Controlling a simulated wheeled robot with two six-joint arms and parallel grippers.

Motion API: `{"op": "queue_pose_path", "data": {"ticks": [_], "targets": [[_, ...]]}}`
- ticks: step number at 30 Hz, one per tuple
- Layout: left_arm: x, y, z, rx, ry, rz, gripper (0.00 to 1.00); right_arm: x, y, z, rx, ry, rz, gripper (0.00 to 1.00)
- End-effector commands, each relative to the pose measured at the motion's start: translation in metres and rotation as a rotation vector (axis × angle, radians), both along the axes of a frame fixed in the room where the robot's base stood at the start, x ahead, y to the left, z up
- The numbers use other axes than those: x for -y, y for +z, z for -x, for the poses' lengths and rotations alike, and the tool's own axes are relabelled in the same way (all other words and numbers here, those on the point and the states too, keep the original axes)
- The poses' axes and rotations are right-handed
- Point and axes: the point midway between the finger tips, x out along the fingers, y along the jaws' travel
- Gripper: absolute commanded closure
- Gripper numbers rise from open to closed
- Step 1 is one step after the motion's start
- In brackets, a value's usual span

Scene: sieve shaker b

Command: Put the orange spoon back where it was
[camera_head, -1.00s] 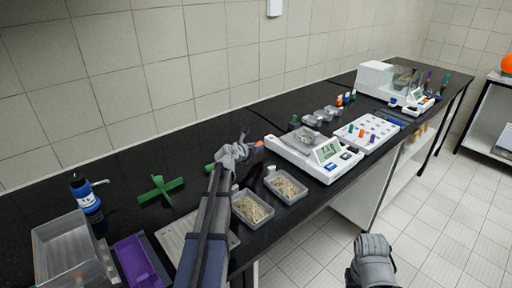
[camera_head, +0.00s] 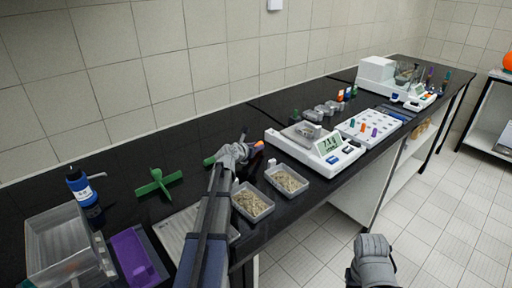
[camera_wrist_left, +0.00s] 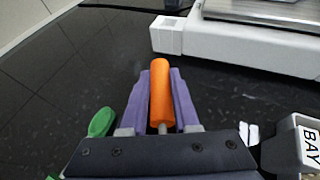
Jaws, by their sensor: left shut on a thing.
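The orange spoon (camera_wrist_left: 161,92) has its orange handle between the purple fingers of my left gripper (camera_wrist_left: 160,100) in the left wrist view. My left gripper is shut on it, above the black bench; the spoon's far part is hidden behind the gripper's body. In the head view the left gripper (camera_head: 246,148) is beside the balance, with a bit of the orange handle (camera_head: 259,145) showing. A green handle (camera_wrist_left: 101,122) lies on the bench just left of the gripper. My right gripper (camera_head: 372,265) hangs in front of the bench; its fingers do not show clearly.
The white balance (camera_head: 318,150) stands right of the left gripper. Two trays of grain (camera_head: 252,201) (camera_head: 287,180) sit near the front edge. A green cross-shaped holder (camera_head: 158,185), a blue bottle (camera_head: 83,190) and a purple tray (camera_head: 135,258) are at left. A white rack (camera_head: 366,128) stands beyond the balance.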

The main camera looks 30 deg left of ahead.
Motion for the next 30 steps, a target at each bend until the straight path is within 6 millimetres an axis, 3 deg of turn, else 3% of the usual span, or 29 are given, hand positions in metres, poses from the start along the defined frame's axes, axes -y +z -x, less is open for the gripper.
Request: {"op": "queue_pose_path", "data": {"ticks": [14,15,23,30], "targets": [[0.0,-0.0104,0.0,0.0,0.0,0.0,1.0,0.0,-0.0104,0.0,0.0,0.0,0.0,0.5],[0.0,-0.009,0.0,0.0,0.0,0.0,0.67,0.0,-0.009,0.0,0.0,0.0,0.0,0.5],[0.0,-0.0088,0.0,0.0,0.0,0.0,0.37,0.0,-0.0089,0.0,0.0,0.0,0.0,0.5],[0.0,-0.0088,0.0001,0.0,0.0,0.0,0.36,0.0,-0.0089,0.0,0.0,0.0,0.0,0.5]]}}
